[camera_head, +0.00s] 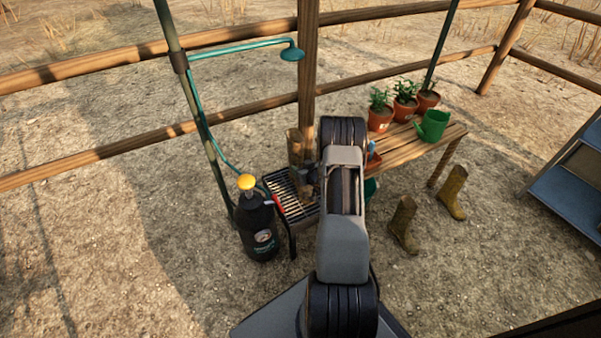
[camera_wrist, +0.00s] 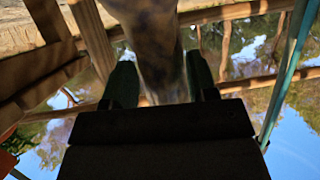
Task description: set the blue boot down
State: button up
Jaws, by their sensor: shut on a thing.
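My gripper (camera_head: 308,174) is shut on a brown boot (camera_head: 295,146), at the boot rack's grate (camera_head: 284,196). The boot looks muddy brown, not blue. In the wrist view its dark brown shaft (camera_wrist: 156,50) stands between the two green finger pads. My arm hides part of the gripper and the boot's lower part, so I cannot tell whether it touches the grate. Two more muddy brown boots stand upright on the ground, one nearer (camera_head: 404,224) and one farther right (camera_head: 453,192).
A wooden bench (camera_head: 405,150) holds potted plants (camera_head: 405,98) and a green watering can (camera_head: 433,125). A black pressure sprayer (camera_head: 257,228) stands left of the grate. A green shower pipe (camera_head: 240,48) and wooden fence post (camera_head: 308,60) rise behind. Left ground is clear.

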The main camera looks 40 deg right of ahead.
jog(key=shift+f, duration=0.2)
jog(key=o, duration=1.1)
jog(key=shift+s+r, duration=0.15)
jog(key=p+v, duration=0.3)
jog(key=v, duration=0.8)
jog(key=shift+s+p, duration=0.35)
jog(key=shift+p, duration=0.05)
